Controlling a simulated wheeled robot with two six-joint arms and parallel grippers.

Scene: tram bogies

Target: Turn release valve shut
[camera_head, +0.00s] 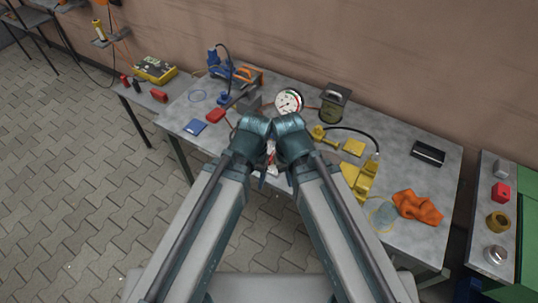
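No release valve can be clearly made out. A round white pressure gauge (289,102) stands on the grey workbench (408,173), just beyond my arms. Yellow hydraulic parts (360,180) sit to the right of my arms, and a dark hose runs among them. Both my arms reach forward over the front of the bench, their far joints side by side in front of the gauge. My grippers are mostly hidden below these joints. Only small red, white and dark bits show in the gap between the arms, and I cannot tell what they are.
A wall closes the back.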

